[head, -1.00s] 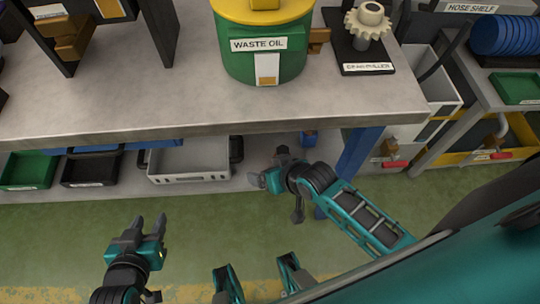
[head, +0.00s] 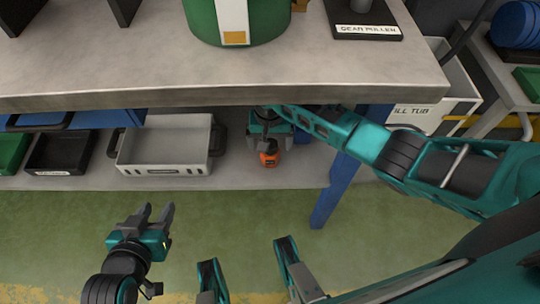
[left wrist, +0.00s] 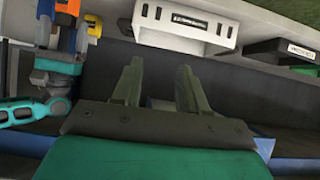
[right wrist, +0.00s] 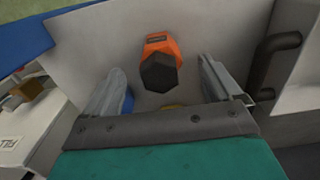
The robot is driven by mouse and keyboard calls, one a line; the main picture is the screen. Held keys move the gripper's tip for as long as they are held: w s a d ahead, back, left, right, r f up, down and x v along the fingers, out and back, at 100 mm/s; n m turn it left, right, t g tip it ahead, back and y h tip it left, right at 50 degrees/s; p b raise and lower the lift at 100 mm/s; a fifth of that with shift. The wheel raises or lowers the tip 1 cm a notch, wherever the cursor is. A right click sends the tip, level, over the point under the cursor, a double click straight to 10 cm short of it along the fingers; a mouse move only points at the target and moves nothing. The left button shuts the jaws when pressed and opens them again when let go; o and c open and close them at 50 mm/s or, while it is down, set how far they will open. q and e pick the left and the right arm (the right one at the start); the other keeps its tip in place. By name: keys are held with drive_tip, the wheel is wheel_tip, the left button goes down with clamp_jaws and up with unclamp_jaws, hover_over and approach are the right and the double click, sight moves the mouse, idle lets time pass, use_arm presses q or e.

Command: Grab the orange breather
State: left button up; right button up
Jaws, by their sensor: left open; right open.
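The orange breather (head: 268,158) is on the lower shelf under the workbench, right of the grey tray. In the right wrist view it shows an orange body (right wrist: 162,42) with a dark hexagonal part facing the camera. My right gripper (right wrist: 160,75) is open and empty, its fingers spread to either side and the breather ahead of the gap. In the head view my right gripper (head: 268,138) is under the bench edge, just behind the breather. My left gripper (head: 158,208) is open and empty over the green floor.
The workbench edge (head: 220,88) overhangs the shelf. A grey tray (head: 165,146) and a black tray (head: 62,152) stand left of the breather. A blue bench leg (head: 335,190) is to its right. A blue item (right wrist: 128,103) is partly hidden behind a right gripper finger.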

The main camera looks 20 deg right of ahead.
drive_tip(key=shift+f, duration=0.45)
drive_tip(key=f+b, duration=0.1)
drive_tip(key=f, duration=0.1)
drive_tip(key=f+b, duration=0.2)
drive_tip(key=shift+w+d+f, duration=0.1)
drive_tip(key=shift+w+f, duration=0.1)
drive_tip(key=c, duration=1.2)
use_arm(q)
drive_tip(key=shift+w+d+f, duration=0.1)
drive_tip(key=shift+d+f, duration=0.15)
drive_tip(key=shift+f, duration=0.25)
drive_tip(key=shift+d+f, duration=0.25)
drive_tip(key=shift+f, duration=0.2)
use_arm(e)
drive_tip(key=shift+c, duration=0.2)
drive_tip(key=shift+r, duration=0.1)
